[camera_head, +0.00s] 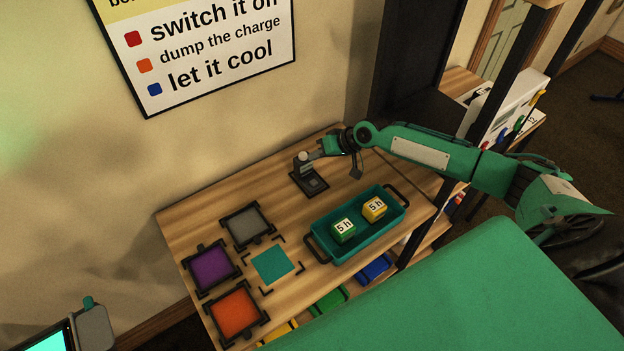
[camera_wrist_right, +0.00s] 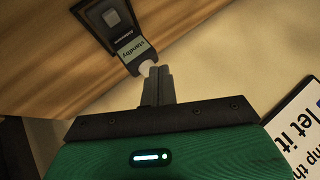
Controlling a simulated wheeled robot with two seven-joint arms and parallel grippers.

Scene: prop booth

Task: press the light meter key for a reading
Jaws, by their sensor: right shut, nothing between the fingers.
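The light meter (camera_head: 311,184) is a small dark device with a flat base, standing at the back of the wooden table. In the right wrist view the meter (camera_wrist_right: 133,46) has a panel reading "standby", a pale dome at its end and a light grey square key (camera_wrist_right: 112,17) on its base. My right gripper (camera_head: 316,154) is shut and empty, up beside the dome end of the meter. In the wrist view its fingertips (camera_wrist_right: 158,72) are close to the dome, apart from the key; whether they touch the dome I cannot tell. My left gripper is not in view.
A teal tray (camera_head: 354,248) holds a green block (camera_head: 343,230) and a yellow block (camera_head: 374,208), both marked "5 h". Grey (camera_head: 248,225), purple (camera_head: 211,268) and orange (camera_head: 237,312) framed pads and a teal square (camera_head: 273,264) lie left. A wall sign (camera_head: 200,50) hangs behind.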

